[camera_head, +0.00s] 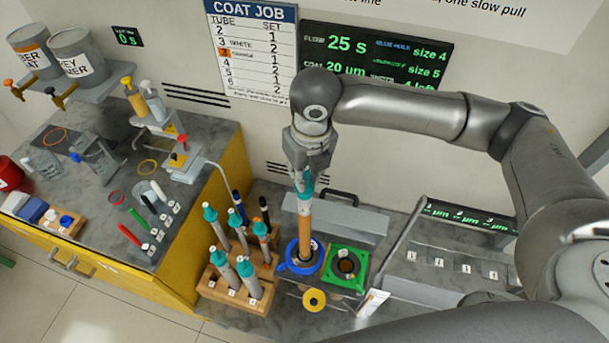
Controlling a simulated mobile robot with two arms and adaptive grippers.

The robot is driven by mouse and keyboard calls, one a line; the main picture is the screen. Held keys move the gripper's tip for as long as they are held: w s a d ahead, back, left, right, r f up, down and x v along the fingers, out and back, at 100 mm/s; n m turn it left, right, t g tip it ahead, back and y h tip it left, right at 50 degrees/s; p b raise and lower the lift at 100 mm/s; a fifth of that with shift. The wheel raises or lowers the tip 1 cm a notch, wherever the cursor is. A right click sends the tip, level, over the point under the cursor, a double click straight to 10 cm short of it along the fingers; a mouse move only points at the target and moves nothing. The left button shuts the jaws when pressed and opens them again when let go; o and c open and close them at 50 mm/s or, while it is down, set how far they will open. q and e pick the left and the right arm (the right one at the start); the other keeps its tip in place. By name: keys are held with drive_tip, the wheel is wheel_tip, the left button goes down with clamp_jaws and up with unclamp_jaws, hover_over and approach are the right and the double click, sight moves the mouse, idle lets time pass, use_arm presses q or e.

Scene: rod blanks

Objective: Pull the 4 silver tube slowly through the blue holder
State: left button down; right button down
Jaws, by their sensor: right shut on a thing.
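My right gripper (306,172) is shut on the teal top of a copper-orange tube (305,232), which stands nearly upright. The tube's lower end is at the blue holder (284,267) and appears to be inside its ring; how deep it goes is hidden. Several other tubes with teal tops, mostly silver, such as this silver tube (249,283), stand in a wooden rack (212,290) left of the holder. I cannot tell from their small labels which is number 4. My left gripper is not in view.
A green holder (361,277) with a dark round opening sits right beside the blue one. A yellow disc (314,300) is below them. A yellow cabinet (222,190) with bottles and coloured pens stands at left. Numbered slots (450,264) lie on the right counter.

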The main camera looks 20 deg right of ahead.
drive_tip(key=shift+r, duration=0.3)
drive_tip(key=shift+r, duration=1.65)
